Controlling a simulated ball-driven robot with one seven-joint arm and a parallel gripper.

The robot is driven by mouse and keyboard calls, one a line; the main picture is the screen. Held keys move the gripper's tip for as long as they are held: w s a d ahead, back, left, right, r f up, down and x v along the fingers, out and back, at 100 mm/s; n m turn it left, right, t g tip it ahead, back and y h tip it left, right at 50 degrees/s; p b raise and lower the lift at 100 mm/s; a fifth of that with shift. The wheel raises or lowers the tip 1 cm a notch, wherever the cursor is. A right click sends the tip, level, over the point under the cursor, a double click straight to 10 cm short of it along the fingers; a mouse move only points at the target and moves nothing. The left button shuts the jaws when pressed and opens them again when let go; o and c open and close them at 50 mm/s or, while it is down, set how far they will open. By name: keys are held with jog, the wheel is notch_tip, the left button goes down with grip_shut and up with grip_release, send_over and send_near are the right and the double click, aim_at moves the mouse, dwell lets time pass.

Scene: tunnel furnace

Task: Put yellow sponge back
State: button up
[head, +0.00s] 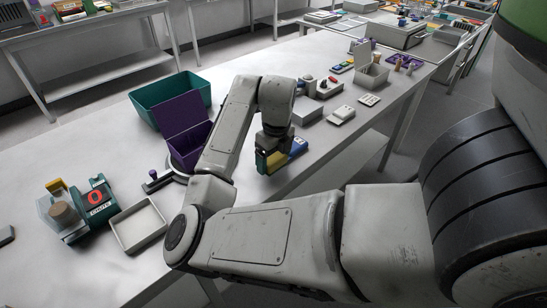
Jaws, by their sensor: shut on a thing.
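My gripper (270,155) points down over the near edge of the long table in the head view. My arm hides part of the table behind and left of the gripper.
A teal bin (168,92) and a purple open box (186,120) stand left of my arm. A shallow white tray (138,226) and a teal machine (97,211) are at the near left. A grey box (306,111) and small items stand farther right along the table.

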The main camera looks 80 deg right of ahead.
aim_at(276, 159)
jog(key=shift+f, duration=0.4)
jog(key=shift+f+b, duration=0.2)
jog(key=shift+b, duration=0.2)
jog(key=o, duration=0.9)
jog(key=shift+o, duration=0.2)
notch_tip(276, 159, up, 13)
jog(key=p, duration=0.1)
jog(key=shift+s+a, duration=0.25)
jog(key=shift+s, duration=0.2)
jog(key=shift+r, duration=0.1)
